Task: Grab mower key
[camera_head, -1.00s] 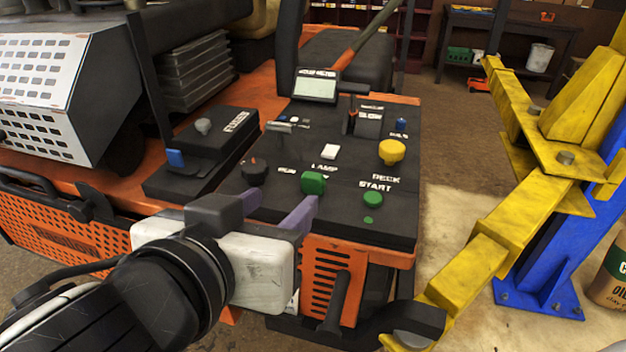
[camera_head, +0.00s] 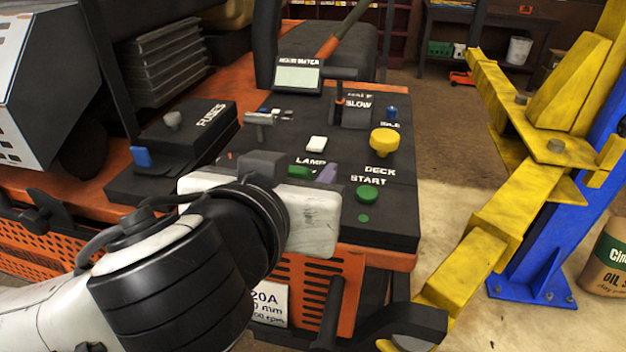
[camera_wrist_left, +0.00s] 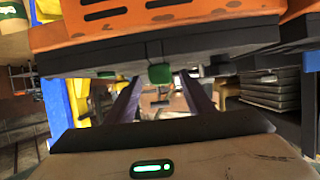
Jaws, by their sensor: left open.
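The mower key appears to be the green piece (camera_head: 299,172) near the front edge of the black control panel (camera_head: 395,205), below the LAMP label. It is partly hidden behind my left gripper (camera_head: 297,168) in the head view. In the left wrist view, a green block (camera_wrist_left: 160,73) shows between the two purple fingers of my left gripper (camera_wrist_left: 159,78). The fingers are apart, one on each side of it in the picture. I cannot tell whether they touch it. My right gripper is not in view.
A green START button (camera_head: 367,194), a yellow DECK knob (camera_head: 384,141) and a white switch (camera_head: 317,144) are close by on the panel. A grey lever (camera_head: 260,119) stands behind. The yellow lift arm (camera_head: 500,210) and blue post (camera_head: 535,260) stand at the right.

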